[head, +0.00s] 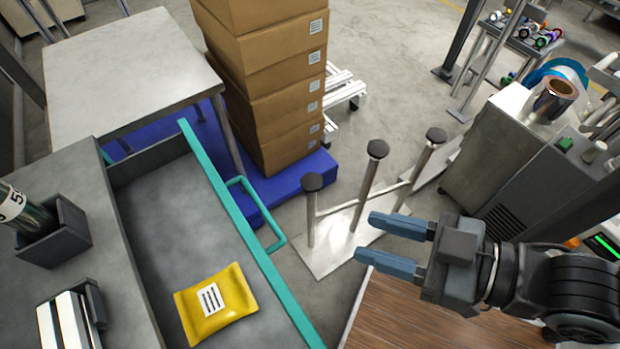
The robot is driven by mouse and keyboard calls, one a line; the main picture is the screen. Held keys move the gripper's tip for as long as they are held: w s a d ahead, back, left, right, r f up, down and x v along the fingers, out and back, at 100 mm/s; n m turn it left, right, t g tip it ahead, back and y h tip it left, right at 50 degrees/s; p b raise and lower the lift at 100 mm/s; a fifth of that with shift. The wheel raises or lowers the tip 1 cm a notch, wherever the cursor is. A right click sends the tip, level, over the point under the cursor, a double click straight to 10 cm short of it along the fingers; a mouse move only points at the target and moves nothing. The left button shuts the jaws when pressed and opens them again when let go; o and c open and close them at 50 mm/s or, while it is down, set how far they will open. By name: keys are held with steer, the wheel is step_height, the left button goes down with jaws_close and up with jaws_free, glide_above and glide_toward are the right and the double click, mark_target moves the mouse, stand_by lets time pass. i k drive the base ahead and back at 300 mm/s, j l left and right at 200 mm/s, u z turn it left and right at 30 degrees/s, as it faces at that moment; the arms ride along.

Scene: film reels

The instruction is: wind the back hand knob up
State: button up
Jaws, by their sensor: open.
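Three upright metal posts with dark round knobs on top stand on a pale metal plate (318,262) in the middle of the view. The near-left knob (312,181), the middle knob (378,149) and the far-right knob (436,136) form a slanting row. The far-right one looks furthest back, but I cannot tell for certain which is the back hand knob. My gripper (377,240) reaches in from the right, with its two blue-grey fingers pointing left. It is open and empty. In the picture it lies below the middle and far-right knobs, touching none of them.
A grey drawer with a teal rim (255,241) holds a yellow packet (216,300) at lower left. Stacked cardboard boxes (270,95) stand on a blue pallet (300,176) behind the posts. A metal cabinet (490,140) with film rolls stands at right.

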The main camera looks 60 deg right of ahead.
mark_target(311, 181)
steer(key=j+z, duration=0.2)
steer(key=z, duration=0.3)
steer(key=i+j+z, duration=0.1)
steer(key=j+z, duration=0.2)
steer(key=z, duration=0.2)
